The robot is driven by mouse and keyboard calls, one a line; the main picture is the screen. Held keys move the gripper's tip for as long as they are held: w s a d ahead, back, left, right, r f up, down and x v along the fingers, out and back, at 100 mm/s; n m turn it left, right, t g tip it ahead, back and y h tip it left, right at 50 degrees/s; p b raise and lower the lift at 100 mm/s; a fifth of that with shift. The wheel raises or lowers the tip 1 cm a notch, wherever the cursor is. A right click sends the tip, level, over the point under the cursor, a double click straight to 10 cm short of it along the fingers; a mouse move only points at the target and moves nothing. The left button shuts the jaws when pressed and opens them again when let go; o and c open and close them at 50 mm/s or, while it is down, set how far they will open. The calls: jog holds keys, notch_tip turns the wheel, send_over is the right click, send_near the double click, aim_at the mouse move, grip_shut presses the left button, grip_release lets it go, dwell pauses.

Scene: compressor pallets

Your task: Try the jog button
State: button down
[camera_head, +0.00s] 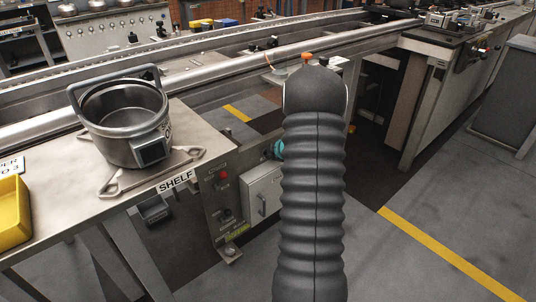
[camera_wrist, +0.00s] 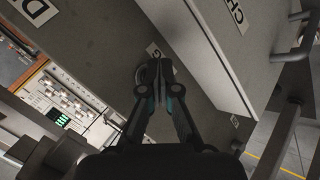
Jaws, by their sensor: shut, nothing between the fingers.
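A grey control panel (camera_head: 216,200) stands under the right end of the shelf in the head view. It bears a red button (camera_head: 224,177) and a dark round control (camera_head: 228,214) below it. The small labels are too blurred to read, so I cannot tell which is the jog button. In the wrist view my gripper (camera_wrist: 154,68) is shut and empty, its fingertips in front of a grey panel face (camera_wrist: 105,45). A small label (camera_wrist: 153,50) and a grey rounded part (camera_wrist: 141,74) show beside the tips; contact cannot be told. In the head view my arm hides most of the gripper.
A metal pot (camera_head: 122,125) with a handle stands on the shelf (camera_head: 60,215), above the panel. A yellow bin (camera_head: 13,212) is at the left edge. A pale box with a handle (camera_head: 263,198) adjoins the panel. The floor at right is clear.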

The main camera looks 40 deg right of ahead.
jog(key=shift+s, duration=0.15)
jog(key=shift+s+d, duration=0.1)
jog(key=shift+s, duration=0.7)
jog(key=shift+s+d+b, duration=0.15)
jog(key=shift+s+b, duration=0.35)
jog(key=shift+s, duration=2)
